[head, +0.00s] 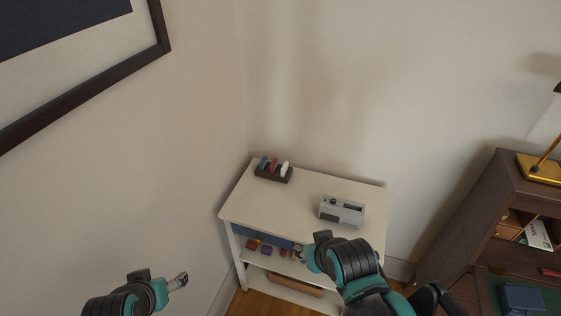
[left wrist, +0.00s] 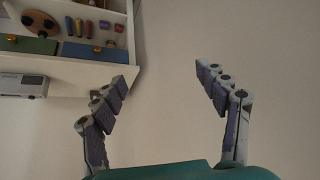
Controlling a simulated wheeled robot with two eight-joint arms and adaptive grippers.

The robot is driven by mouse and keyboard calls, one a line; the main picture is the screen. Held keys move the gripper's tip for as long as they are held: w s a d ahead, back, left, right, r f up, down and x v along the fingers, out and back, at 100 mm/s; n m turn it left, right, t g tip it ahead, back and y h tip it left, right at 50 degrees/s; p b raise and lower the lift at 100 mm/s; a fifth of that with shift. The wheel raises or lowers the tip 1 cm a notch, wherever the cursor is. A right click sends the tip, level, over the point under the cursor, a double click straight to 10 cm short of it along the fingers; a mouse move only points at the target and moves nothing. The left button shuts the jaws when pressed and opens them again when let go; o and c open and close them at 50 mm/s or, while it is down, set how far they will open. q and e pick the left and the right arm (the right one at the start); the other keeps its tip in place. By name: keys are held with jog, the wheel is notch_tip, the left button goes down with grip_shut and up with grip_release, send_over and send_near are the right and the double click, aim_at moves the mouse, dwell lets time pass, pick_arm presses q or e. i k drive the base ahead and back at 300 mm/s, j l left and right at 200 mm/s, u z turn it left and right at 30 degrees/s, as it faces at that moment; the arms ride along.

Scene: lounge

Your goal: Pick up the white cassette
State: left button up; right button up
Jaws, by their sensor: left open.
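The white cassette (head: 285,168) stands at the right end of a small dark rack (head: 272,174), beside a red one and a blue one. The rack sits at the back left of the white shelf unit's top (head: 315,189). My left gripper (head: 180,280) is low and left of the shelf unit, well apart from the cassette. In the left wrist view its two fingers (left wrist: 166,73) are spread with nothing between them. The cassette does not show there. My right gripper (head: 302,255) is in front of the shelf unit; its fingers are too small to read.
A grey cassette player (head: 341,211) sits on the right of the shelf top; it also shows in the upside-down left wrist view (left wrist: 23,84). Below are a blue drawer (head: 262,234) and several small coloured items. A dark cabinet (head: 470,215) stands right. The shelf top's middle is clear.

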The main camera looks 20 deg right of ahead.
aim_at(284, 169)
jog(key=i+l+z, duration=0.1)
jog(key=z, duration=0.35)
jog(key=i+z, duration=0.1)
jog(key=z, duration=0.3)
jog(key=i+z, duration=0.1)
jog(key=z, duration=0.35)
jog(key=i+z, duration=0.15)
jog(key=z, duration=0.25)
jog(key=i, duration=0.2)
